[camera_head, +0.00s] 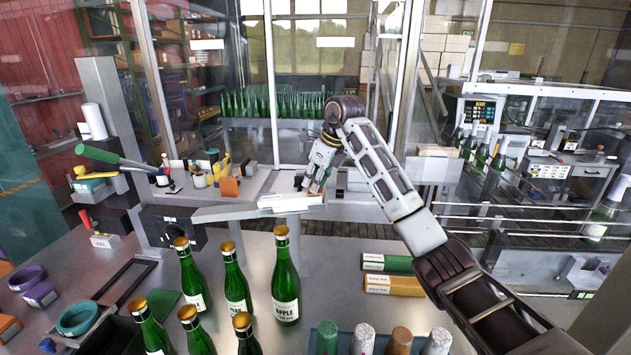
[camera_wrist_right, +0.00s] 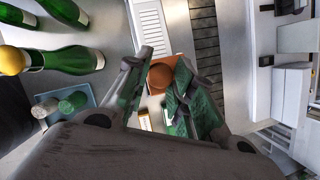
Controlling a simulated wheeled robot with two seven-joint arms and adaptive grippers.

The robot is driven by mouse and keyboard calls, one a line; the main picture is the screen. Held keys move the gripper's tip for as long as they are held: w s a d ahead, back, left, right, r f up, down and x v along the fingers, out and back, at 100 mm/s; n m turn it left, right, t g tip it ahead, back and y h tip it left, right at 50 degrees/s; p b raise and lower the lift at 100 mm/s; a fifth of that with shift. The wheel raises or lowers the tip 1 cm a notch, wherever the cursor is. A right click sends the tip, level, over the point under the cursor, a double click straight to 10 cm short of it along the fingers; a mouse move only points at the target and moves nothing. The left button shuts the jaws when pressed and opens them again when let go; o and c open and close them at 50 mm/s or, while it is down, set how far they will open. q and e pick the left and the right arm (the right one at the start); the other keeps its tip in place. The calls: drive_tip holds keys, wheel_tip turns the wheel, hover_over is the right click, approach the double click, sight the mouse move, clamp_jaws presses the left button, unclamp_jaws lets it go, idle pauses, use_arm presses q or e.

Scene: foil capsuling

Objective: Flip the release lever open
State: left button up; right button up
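My right gripper (camera_head: 318,172) reaches down at the edge of the light work surface beyond the bottles. In the right wrist view its two green-padded fingers (camera_wrist_right: 164,85) stand apart. A small orange block with a round brown knob (camera_wrist_right: 160,76) shows between and beyond them; I cannot tell whether they touch it. The orange part also shows under the fingertips in the head view (camera_head: 316,188). A lever with a green grip (camera_head: 97,154) slants over the bench at left, far from this gripper. I cannot tell which part is the release lever. My left gripper is out of view.
Several green bottles (camera_head: 286,285) with gold tops stand at front centre. A tray with capped cylinders (camera_head: 363,338) lies at the front edge. Green and yellow boxes (camera_head: 392,284) lie right of the bottles. A white slatted box (camera_head: 290,201) is just left of my right gripper.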

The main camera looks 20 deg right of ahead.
drive_tip(key=shift+c, duration=1.2)
clamp_jaws()
drive_tip(key=shift+w+d+r+m+g+y, duration=0.15)
drive_tip(key=shift+w+r+m+g, duration=0.1)
drive_tip(key=shift+g, duration=0.3)
drive_tip(key=shift+w+a+r+m+g+y, duration=0.15)
drive_tip(key=shift+w+g, duration=0.1)
drive_tip(key=shift+g, duration=0.3)
unclamp_jaws()
drive_tip(key=shift+w+d+r+m+g+y, duration=0.15)
drive_tip(key=shift+w+m+g+y, duration=0.1)
drive_tip(key=shift+g, duration=0.25)
drive_tip(key=shift+w+d+f+m+g+y, duration=0.15)
drive_tip(key=shift+w+g+y, duration=0.1)
drive_tip(key=shift+g, duration=0.25)
drive_tip(key=shift+w+r+g, duration=0.2)
drive_tip(key=shift+r+g, duration=0.1)
drive_tip(key=o, duration=1)
drive_tip(key=shift+s+f+t, duration=0.15)
drive_tip(key=shift+t, duration=0.25)
